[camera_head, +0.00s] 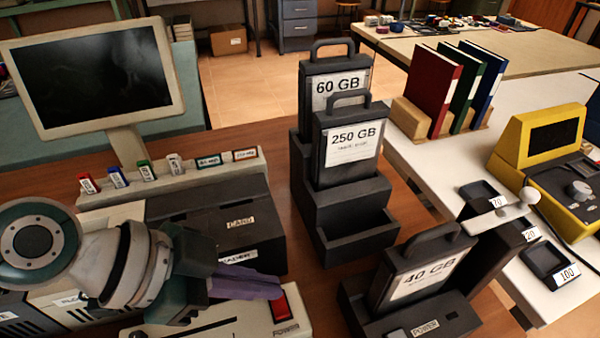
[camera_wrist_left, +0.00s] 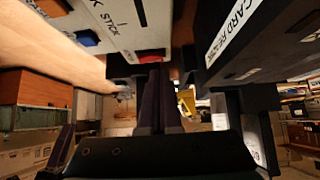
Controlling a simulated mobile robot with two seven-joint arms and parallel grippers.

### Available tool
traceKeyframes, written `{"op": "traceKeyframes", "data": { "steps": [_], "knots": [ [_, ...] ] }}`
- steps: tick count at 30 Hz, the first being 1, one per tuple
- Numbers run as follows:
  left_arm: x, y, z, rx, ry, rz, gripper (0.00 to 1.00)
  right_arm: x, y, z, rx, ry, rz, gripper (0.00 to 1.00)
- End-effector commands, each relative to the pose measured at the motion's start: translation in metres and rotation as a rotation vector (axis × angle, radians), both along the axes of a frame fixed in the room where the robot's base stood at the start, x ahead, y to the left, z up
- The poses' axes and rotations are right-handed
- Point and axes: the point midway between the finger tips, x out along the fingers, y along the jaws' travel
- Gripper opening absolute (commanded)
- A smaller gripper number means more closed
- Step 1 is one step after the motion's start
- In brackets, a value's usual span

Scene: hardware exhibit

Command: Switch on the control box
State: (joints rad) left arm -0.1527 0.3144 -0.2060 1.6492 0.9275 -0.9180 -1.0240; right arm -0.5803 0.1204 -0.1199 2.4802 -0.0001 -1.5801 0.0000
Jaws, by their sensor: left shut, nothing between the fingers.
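A cream box (camera_head: 240,322) with a red switch (camera_head: 281,306) marked POWER lies at the bottom centre-left of the head view; it looks like the control box. My left gripper (camera_head: 250,286) is shut and empty, its purple fingers over the box with their tips close to the switch's upper left. Whether they touch it is unclear. In the left wrist view the shut fingers (camera_wrist_left: 160,95) point at a red part (camera_wrist_left: 150,56) on a pale panel labelled STICK. My arm hides much of the box. My right gripper is in neither view.
A black card reader (camera_head: 220,215) and a monitor (camera_head: 95,80) stand behind my left gripper. Black drive docks hold cartridges marked 60 GB (camera_head: 335,88), 250 GB (camera_head: 350,145) and 40 GB (camera_head: 425,270) to the right. A yellow device (camera_head: 545,140) stands on the white table.

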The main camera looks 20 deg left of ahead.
Motion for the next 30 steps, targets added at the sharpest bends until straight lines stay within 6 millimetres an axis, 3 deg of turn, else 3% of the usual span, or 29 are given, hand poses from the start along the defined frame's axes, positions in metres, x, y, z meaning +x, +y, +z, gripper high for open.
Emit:
{"op": "traceKeyframes", "data": {
  "steps": [14,18,30],
  "knots": [
    [0.000,0.001,-0.009,-0.002,0.001,0.001,0.00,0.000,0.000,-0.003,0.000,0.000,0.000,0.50],
    [0.004,0.003,-0.021,-0.040,0.059,-0.001,0.00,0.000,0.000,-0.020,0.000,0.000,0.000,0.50],
    [-0.003,-0.001,-0.014,-0.037,0.059,-0.001,0.00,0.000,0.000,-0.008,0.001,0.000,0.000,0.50]
  ]
}}
